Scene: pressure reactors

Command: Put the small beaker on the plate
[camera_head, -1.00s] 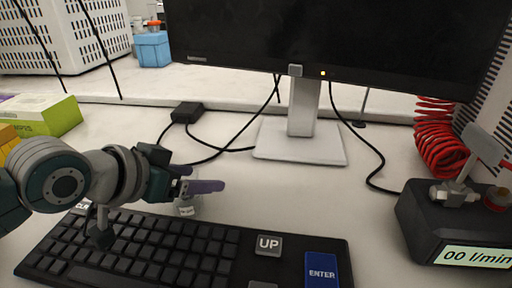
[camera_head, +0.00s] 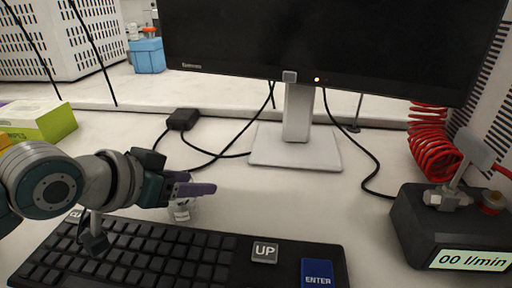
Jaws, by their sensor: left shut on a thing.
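The small beaker (camera_head: 181,211) is clear glass with a pale label, and stands or hangs just behind the keyboard's back edge. My left gripper (camera_head: 196,189) comes in from the left with purple fingertips at the beaker's upper part. It is shut on the beaker, and its fingers hide the rim. I cannot tell whether the beaker's base touches the table. No plate can be made out in this view. My right gripper is not in view.
A black keyboard (camera_head: 140,254) with large UP and ENTER keys lies in front. A monitor stand (camera_head: 295,148), cables, a black adapter (camera_head: 183,119) and a flow meter (camera_head: 452,228) with a red coiled hose (camera_head: 432,146) stand around. The table right of the beaker is clear.

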